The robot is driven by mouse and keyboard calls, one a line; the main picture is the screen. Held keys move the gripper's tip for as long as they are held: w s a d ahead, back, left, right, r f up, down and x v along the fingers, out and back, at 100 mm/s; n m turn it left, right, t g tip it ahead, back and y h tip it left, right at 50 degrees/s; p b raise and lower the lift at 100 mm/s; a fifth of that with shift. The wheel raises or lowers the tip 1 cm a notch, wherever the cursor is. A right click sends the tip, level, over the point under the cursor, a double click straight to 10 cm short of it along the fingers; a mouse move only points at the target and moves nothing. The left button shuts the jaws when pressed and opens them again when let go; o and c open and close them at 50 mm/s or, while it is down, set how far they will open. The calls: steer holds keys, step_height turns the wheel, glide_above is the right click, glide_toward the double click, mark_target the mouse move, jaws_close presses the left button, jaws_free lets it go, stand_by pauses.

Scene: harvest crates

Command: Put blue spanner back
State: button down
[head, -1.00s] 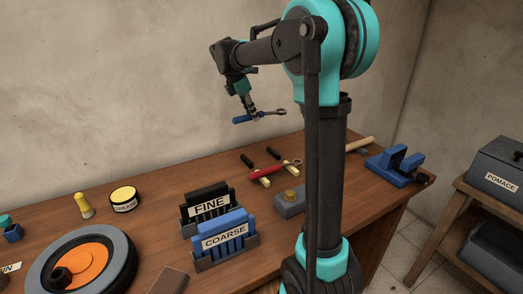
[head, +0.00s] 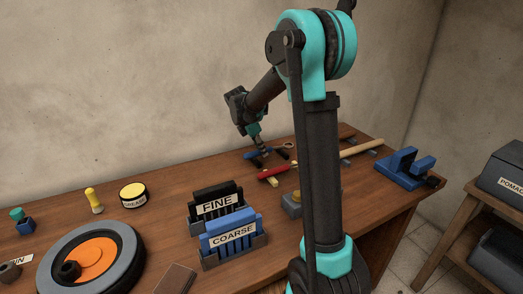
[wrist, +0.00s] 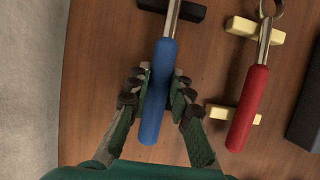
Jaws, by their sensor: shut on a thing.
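The blue spanner (wrist: 160,85) has a blue handle and a metal shaft. My gripper (wrist: 157,92) is shut on its handle, one finger on each side. In the head view the spanner (head: 254,155) is low over the back of the bench, its ring end to the right. In the wrist view it lies over a black rest (wrist: 186,10); the second black rest is mostly hidden by the handle and fingers. I cannot tell whether the spanner touches the rests. A red spanner (wrist: 250,100) lies beside it to the right on two yellow rests (wrist: 222,112).
A wooden-handled tool (head: 362,149) and a blue vise (head: 404,167) are to the right on the bench. The FINE holder (head: 217,203) and COARSE holder (head: 233,238) stand in front. A grease tin (head: 133,194) and grinding wheel (head: 130,255) are at left. The wall is close behind.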

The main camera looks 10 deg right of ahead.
steer(key=shift+f, duration=0.4)
steer(key=c, duration=1.4)
jaws_free()
steer(key=shift+o, duration=0.2)
